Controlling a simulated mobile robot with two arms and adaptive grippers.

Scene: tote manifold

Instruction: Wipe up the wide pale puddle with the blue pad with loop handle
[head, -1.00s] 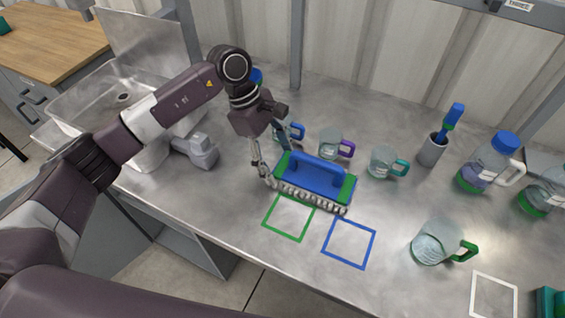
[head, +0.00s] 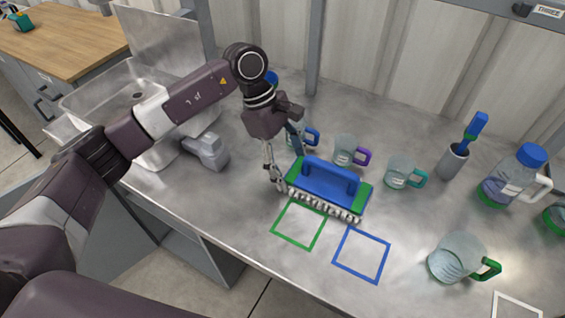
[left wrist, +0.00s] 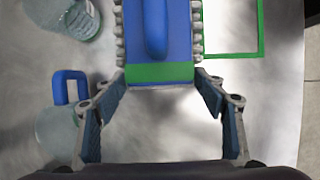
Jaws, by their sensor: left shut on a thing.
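The blue pad with loop handle (head: 322,184) lies flat or nearly flat on the steel counter, its green ends showing and its blue loop on top. A pale beaded fringe runs along its near edge. My left gripper (head: 277,184) is at the pad's left end. In the left wrist view its fingers (left wrist: 158,82) are shut on the pad (left wrist: 165,40) from both sides, near the green end. I cannot make out the pale puddle's edges; pale sheen shows on the counter, and the pad may cover part of it. My right gripper is not in view.
Green (head: 299,225) and blue (head: 361,255) outlined squares lie just in front of the pad. Cups with purple (head: 345,150) and teal (head: 400,171) handles stand close behind it. A green-handled jug (head: 456,257), a brush holder (head: 453,162) and a blue-capped bottle (head: 510,178) stand right. A sink (head: 130,105) is left.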

